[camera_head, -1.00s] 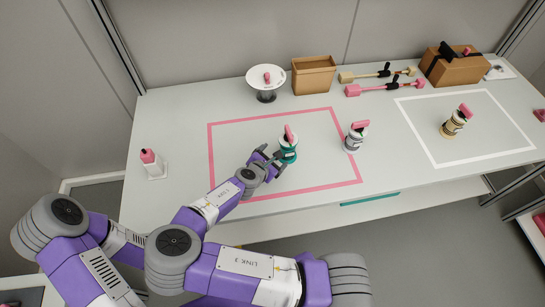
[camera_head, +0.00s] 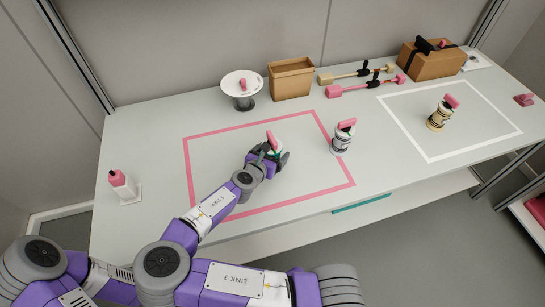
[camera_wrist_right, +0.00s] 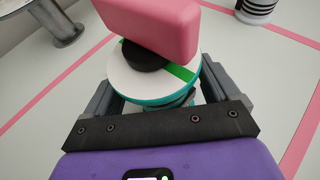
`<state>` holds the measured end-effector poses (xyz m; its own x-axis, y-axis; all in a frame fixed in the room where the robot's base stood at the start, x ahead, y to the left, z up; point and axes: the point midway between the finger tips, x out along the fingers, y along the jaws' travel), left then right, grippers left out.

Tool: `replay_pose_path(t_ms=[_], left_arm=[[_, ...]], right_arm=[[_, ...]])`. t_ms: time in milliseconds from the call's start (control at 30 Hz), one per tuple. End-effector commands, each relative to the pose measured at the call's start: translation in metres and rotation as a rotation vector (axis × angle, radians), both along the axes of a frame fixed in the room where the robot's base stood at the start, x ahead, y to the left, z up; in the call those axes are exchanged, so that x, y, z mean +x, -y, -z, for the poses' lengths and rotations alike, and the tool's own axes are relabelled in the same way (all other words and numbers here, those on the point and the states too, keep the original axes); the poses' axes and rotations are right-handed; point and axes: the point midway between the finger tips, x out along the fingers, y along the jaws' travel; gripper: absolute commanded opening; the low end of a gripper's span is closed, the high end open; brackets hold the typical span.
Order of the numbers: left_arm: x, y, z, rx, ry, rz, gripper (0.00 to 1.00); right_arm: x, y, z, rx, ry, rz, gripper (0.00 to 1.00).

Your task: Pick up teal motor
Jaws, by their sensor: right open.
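The teal motor (camera_head: 277,153) stands inside the pink outline on the table, with a pink block on top. In the right wrist view the motor (camera_wrist_right: 150,88) shows a white top with a teal rim, a green stripe and a black hub under the pink block. My right gripper (camera_head: 269,157) is at the motor and hides most of its body in the head view. Its two fingers (camera_wrist_right: 158,92) are open, one on each side of the motor. Whether they touch it cannot be told. My left gripper is not in view.
A cream motor (camera_head: 438,118) stands in the white outline. A round stand (camera_head: 241,88), a brown bin (camera_head: 292,80) and mallets (camera_head: 360,82) are behind. A pink-capped bottle (camera_head: 123,186) stands left.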

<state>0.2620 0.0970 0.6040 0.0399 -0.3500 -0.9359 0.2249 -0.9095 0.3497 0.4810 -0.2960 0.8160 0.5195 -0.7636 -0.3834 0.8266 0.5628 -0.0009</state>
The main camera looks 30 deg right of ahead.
Motion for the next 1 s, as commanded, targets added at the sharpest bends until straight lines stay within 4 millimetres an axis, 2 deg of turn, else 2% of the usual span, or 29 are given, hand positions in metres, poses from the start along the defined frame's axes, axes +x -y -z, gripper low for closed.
replay_pose_path(t_ms=[200,700,900,1000], left_arm=[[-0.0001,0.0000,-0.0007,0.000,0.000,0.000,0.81],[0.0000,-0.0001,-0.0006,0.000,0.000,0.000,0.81],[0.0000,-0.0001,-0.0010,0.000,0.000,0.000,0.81],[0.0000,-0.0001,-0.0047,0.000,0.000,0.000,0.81]], right_arm=[[0.0003,0.0001,-0.0009,0.000,0.000,-0.001,0.87],[0.0004,0.0001,-0.0013,0.000,0.002,-0.001,0.12],[0.0004,0.0001,-0.0019,0.000,0.002,-0.001,0.12],[0.0005,-0.0001,-0.0091,0.000,0.002,0.000,0.12]])
